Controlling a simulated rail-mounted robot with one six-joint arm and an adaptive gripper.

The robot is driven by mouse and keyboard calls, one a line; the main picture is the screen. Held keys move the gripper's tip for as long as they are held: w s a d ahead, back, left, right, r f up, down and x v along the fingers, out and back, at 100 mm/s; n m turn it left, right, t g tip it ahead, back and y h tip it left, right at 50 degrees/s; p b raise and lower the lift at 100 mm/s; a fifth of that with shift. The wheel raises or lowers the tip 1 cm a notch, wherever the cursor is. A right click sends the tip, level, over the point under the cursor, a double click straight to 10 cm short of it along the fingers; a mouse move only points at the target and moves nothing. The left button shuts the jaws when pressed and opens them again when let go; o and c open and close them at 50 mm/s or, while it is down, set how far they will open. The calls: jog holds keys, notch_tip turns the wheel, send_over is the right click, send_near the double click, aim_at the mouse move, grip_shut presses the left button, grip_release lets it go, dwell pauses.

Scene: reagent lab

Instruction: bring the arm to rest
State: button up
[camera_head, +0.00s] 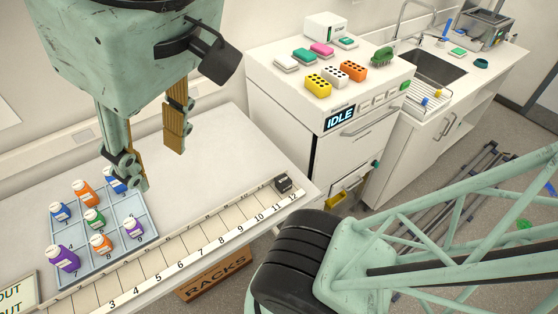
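My gripper (158,167) hangs at the upper left, pointing down over the left bench. Its two fingers stand well apart, with brown pads showing, and nothing is between them. It appears to be above the bench beside the blue tray (66,262); its exact height cannot be told. One finger partly covers the tray's far right corner and a blue-labelled bottle (112,177) there. My green lattice arm link crosses the lower right.
A numbered strip (190,254) runs along the bench front, with a dark block (283,183) near 12. A white cabinet (340,120) reading IDLE holds coloured racks on top.

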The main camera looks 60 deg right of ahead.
notch_tip(320, 180, down, 14)
jog(key=b, duration=1.2)
jog(key=shift+s+b, duration=0.15)
jog(key=shift+b, duration=0.25)
dwell(0.4)
